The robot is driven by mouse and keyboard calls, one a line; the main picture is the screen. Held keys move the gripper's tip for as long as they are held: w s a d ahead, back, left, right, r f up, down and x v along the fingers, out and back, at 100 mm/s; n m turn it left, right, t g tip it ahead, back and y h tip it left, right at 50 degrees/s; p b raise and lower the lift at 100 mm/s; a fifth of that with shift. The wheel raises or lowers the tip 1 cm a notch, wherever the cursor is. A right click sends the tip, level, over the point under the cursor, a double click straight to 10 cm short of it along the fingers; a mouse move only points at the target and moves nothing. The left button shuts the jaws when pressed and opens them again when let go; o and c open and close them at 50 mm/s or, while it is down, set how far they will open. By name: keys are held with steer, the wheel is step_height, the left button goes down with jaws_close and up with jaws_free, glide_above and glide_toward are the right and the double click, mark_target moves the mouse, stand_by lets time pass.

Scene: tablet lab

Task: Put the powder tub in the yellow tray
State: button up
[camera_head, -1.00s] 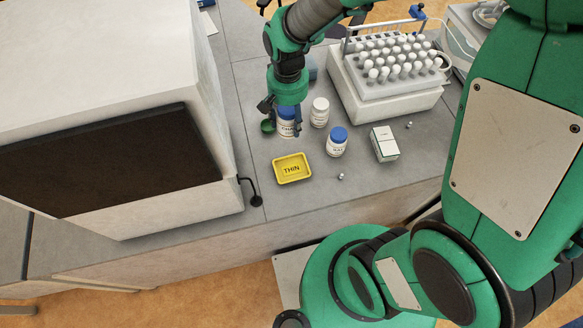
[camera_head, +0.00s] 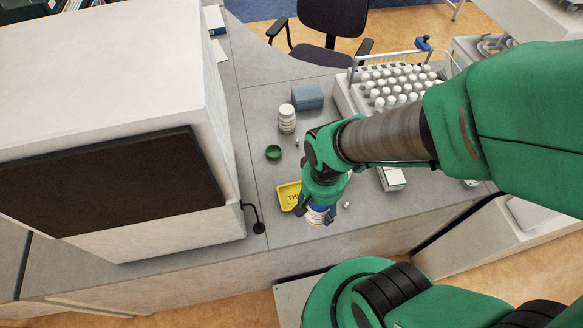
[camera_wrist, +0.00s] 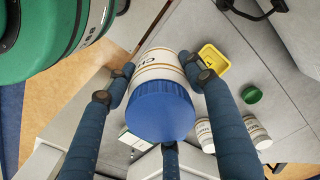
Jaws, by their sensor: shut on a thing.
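The powder tub (camera_wrist: 160,105), a white tub with a blue lid and a label starting "CH", is held between the fingers of my gripper (camera_wrist: 158,70). In the head view my gripper (camera_head: 320,203) holds the tub (camera_head: 317,217) at the right, near side of the yellow tray. The yellow tray (camera_head: 286,193) lies on the bench, partly hidden by my gripper. In the wrist view the tray (camera_wrist: 212,57) shows beyond the tub, to its right. The tub's exact height above the bench is unclear.
A white tub (camera_head: 287,119), a blue-grey box (camera_head: 308,97) and a green cap (camera_head: 273,152) stand behind the tray. A vial rack (camera_head: 395,88) and a white box (camera_head: 391,178) are to the right. A big machine (camera_head: 110,130) fills the left. My arm hides the middle bench.

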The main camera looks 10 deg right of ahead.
steer(key=shift+s+d+f, duration=0.1)
steer(key=shift+s+f, duration=0.15)
steer(key=shift+s, duration=0.45)
step_height(320, 180, down, 9)
steer(key=shift+f, duration=0.2)
glide_above(296, 197)
steer(key=shift+w+f, duration=0.15)
steer(key=shift+f, duration=0.6)
steer(key=shift+f, duration=0.1)
steer(key=shift+f+b, duration=0.3)
steer(key=shift+f, duration=1.35)
steer(key=shift+f, duration=0.15)
steer(key=o, duration=1.4)
steer(key=shift+o, duration=0.2)
